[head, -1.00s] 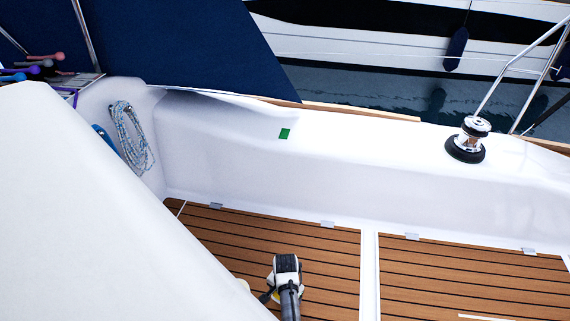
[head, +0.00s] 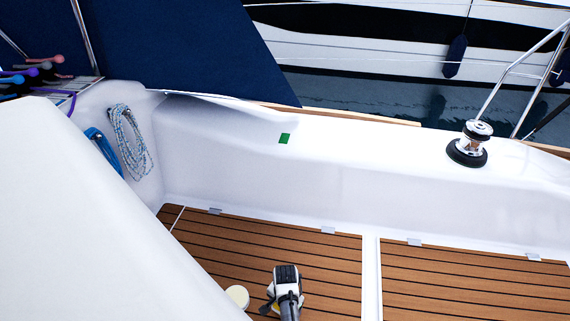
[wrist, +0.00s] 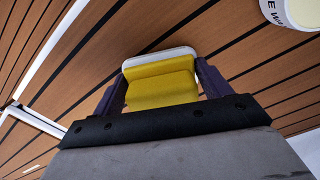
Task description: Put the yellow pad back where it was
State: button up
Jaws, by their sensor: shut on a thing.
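The yellow pad (wrist: 160,88) shows in the wrist view, with a white backing along its far edge. My gripper (wrist: 162,82) is shut on it, with one dark finger at each side. The pad is above the brown plank deck; the gap between them cannot be judged. In the head view my gripper (head: 284,285) is low in the middle over the deck, and I cannot make out the pad there.
A round cream-topped tub (head: 237,296) stands on the deck (head: 320,260), left of my gripper. A white cockpit wall (head: 350,195) runs behind, with a small green patch (head: 284,138) and a winch (head: 467,145) on it. Coiled ropes (head: 128,140) hang at left. A white surface (head: 80,210) fills the lower left.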

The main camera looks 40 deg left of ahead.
jog(key=shift+f, duration=0.3)
jog(key=o, duration=1)
jog(key=shift+o, duration=0.2)
jog(key=shift+r, duration=0.1)
notch_tip(320, 180, up, 14)
jog(key=b, duration=0.1)
jog(key=shift+f, duration=0.2)
